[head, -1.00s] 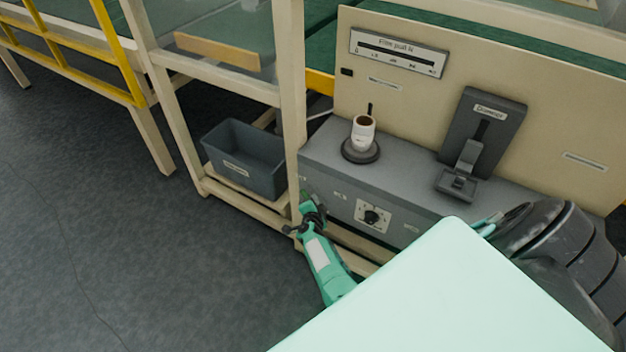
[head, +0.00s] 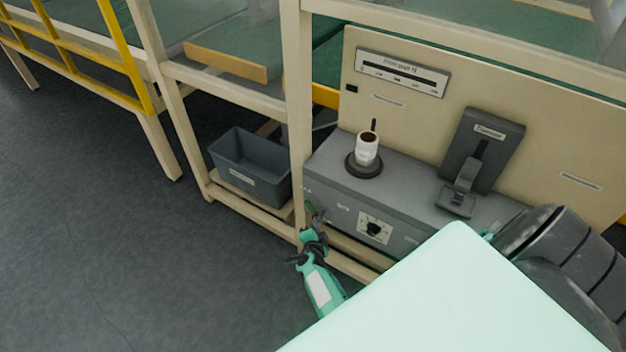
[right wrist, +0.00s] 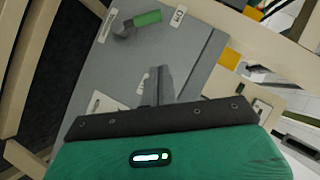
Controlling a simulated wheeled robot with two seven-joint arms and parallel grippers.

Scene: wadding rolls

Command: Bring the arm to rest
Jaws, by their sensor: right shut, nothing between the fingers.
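My right gripper (head: 314,224) is green and dark, in front of the left end of the grey machine (head: 408,193), by the wooden post. In the right wrist view its fingers (right wrist: 158,84) are together with nothing between them. A lever with a green grip (right wrist: 147,18) shows beyond the fingertips, apart from them, on the grey panel. In the head view the lever is small and partly hidden by the gripper. My mint-coloured body part covers the lower right and hides part of my arm. My left gripper is not in view.
A white cup (head: 367,149) stands on a round dark base on the machine. A dial (head: 374,229) is on its front and a dark dispenser (head: 482,150) behind. A grey bin (head: 250,168) sits on the low wooden shelf. The floor (head: 130,240) at left is clear.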

